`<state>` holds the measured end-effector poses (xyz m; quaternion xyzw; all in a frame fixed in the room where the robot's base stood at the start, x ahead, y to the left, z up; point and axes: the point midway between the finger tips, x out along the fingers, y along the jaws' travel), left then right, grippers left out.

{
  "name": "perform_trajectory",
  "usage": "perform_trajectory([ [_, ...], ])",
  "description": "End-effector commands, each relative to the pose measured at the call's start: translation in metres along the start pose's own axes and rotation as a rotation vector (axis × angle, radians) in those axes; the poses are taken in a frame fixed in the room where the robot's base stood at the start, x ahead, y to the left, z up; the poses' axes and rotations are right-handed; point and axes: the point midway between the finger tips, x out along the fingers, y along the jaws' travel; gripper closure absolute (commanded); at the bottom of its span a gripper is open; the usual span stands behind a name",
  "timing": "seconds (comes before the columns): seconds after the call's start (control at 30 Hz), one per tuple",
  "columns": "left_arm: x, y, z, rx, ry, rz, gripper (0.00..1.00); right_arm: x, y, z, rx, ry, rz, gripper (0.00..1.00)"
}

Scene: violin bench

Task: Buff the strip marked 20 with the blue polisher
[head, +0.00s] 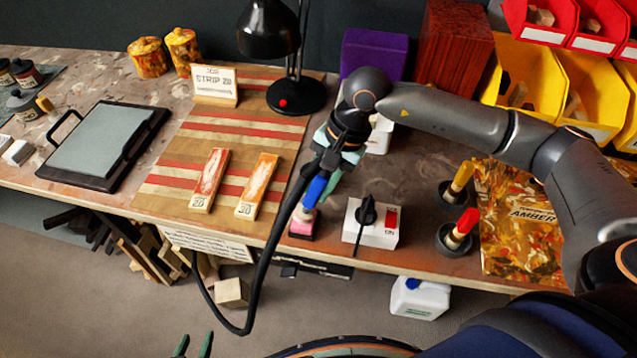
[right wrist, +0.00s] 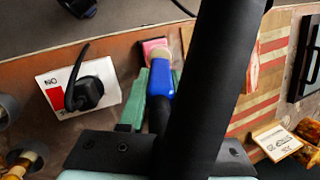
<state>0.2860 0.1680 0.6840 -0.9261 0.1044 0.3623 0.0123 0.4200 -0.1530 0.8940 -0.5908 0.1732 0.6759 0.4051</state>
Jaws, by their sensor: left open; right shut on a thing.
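The strip marked 20 (head: 208,182), worn red and cream, lies on the striped mat (head: 160,198), left of the strip marked 30 (head: 256,187). The blue polisher (head: 314,192) is upright near the bench's front edge, right of the mat, with a pink pad (head: 302,224) at its bottom. My right gripper (head: 335,163) is shut on the polisher from above; its green fingers and the blue body (right wrist: 160,82) also show in the right wrist view. I cannot tell whether the pad touches the bench. My left gripper (head: 193,346) is open and empty at the bottom edge, below the bench.
A white switch box (head: 381,232) with a black knob stands right of the polisher. Yellow (head: 461,177) and red (head: 465,225) handled tools stand beyond it. A black cable (head: 262,270) hangs over the front edge. A STRIP 20 card (head: 214,85) and lamp (head: 297,95) stand behind.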

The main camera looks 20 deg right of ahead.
Motion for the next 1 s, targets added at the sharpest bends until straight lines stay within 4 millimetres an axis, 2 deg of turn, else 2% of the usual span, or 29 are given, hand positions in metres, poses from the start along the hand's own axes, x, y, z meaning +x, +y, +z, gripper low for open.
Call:
perform_trajectory([
  [0.47,-0.001,0.0,-0.001,0.0,0.0,0.0,0.5,-0.002,0.0,0.001,0.0,-0.002,0.004,1.0],
  [1.0,-0.015,0.001,-0.016,0.0,0.0,0.0,0.5,-0.043,-0.011,0.011,-0.001,0.0,0.0,1.0],
])
